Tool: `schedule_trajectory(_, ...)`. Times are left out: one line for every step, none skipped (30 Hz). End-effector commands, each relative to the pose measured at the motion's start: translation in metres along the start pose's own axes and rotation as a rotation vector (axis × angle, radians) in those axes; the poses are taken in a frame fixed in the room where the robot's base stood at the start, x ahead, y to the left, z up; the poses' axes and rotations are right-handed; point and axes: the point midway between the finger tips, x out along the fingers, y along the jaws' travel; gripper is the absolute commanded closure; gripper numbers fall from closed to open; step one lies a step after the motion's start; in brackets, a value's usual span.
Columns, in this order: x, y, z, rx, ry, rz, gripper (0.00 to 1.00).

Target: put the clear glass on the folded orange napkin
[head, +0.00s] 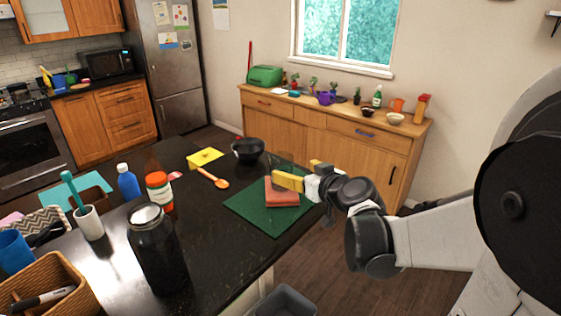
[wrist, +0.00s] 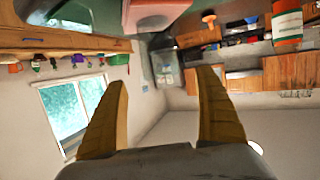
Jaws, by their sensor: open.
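The folded orange napkin (head: 282,194) lies on the dark green mat (head: 245,203) near the counter's edge. It shows at the top of the wrist view (wrist: 155,12). The clear glass (head: 283,158) is faint in the head view, upright at the napkin's far side.
A dark jar (head: 158,255), a red-and-white bottle (head: 159,192) and a blue bottle (head: 128,182) stand further left. The mat's front part is clear.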

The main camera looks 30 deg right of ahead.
Motion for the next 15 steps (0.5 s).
schedule_trajectory(-0.01,0.001,-0.002,0.001,-0.001,0.002,0.18)
schedule_trajectory(-0.014,0.001,-0.002,0.001,0.0,0.002,0.18)
schedule_trajectory(-0.018,0.001,-0.001,0.002,0.0,0.002,0.18)
schedule_trajectory(-0.021,0.001,-0.001,0.001,0.0,0.002,0.18)
schedule_trajectory(-0.023,0.0,-0.001,0.001,-0.001,0.0,0.18)
schedule_trajectory(-0.026,-0.004,0.0,0.001,-0.006,-0.006,0.18)
schedule_trajectory(-0.028,-0.009,0.001,0.002,-0.014,-0.015,0.18)
schedule_trajectory(-0.029,-0.016,0.002,0.001,-0.029,-0.027,0.18)
schedule_trajectory(-0.032,-0.032,0.004,0.003,-0.057,-0.052,0.18)
schedule_trajectory(-0.035,-0.046,0.007,0.006,-0.086,-0.074,0.18)
schedule_trajectory(-0.04,-0.062,0.011,0.007,-0.122,-0.097,0.18)
schedule_trajectory(-0.047,-0.085,0.019,0.009,-0.179,-0.128,0.18)
schedule_trajectory(-0.055,-0.103,0.026,0.01,-0.227,-0.149,0.18)
schedule_trajectory(-0.065,-0.118,0.033,0.01,-0.276,-0.164,0.18)
schedule_trajectory(-0.079,-0.137,0.044,0.008,-0.342,-0.177,0.18)
